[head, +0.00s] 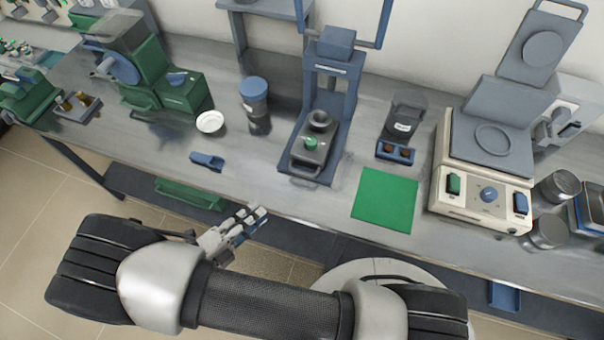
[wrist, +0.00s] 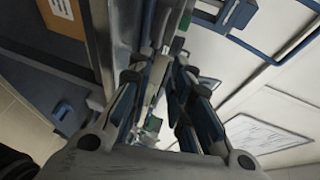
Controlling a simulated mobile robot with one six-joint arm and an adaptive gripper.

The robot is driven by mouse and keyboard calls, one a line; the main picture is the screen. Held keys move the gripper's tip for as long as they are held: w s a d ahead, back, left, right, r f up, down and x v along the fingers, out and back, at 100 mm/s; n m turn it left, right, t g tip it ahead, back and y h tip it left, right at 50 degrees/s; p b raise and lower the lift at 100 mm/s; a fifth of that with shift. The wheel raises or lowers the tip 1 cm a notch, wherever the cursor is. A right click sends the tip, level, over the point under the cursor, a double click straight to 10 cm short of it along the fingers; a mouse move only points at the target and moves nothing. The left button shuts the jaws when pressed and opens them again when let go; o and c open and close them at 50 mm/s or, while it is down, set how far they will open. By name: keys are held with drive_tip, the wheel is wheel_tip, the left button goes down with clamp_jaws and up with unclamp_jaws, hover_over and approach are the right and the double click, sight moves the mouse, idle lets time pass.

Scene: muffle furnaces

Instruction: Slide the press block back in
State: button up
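The blue press (head: 333,75) stands at the back of the bench. A grey press block (head: 320,145) with a green knob and a front handle sits low on its base, forward of the upright frame. A round dark piece is on top of the block. How far the block is out of its seat is hard to tell. My gripper (head: 250,218) is in front of the bench edge, left of and nearer than the press, and touches nothing I can make out. In the wrist view my gripper's fingers (wrist: 168,80) look slightly apart with nothing clearly between them.
A blue scoop (head: 207,161), a white dish (head: 210,122) and a blue-lidded jar (head: 255,100) stand left of the press. Right are a green mat (head: 385,199), a blue holder (head: 394,152), a dark jar (head: 404,118) and a cream machine (head: 484,185). The front bench strip is mostly clear.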

drive_tip(key=b+x, duration=0.3)
drive_tip(key=x, duration=1.4)
drive_tip(key=shift+w+d+f, duration=0.1)
drive_tip(key=shift+f, duration=0.1)
drive_tip(key=shift+c, duration=0.4)
clamp_jaws()
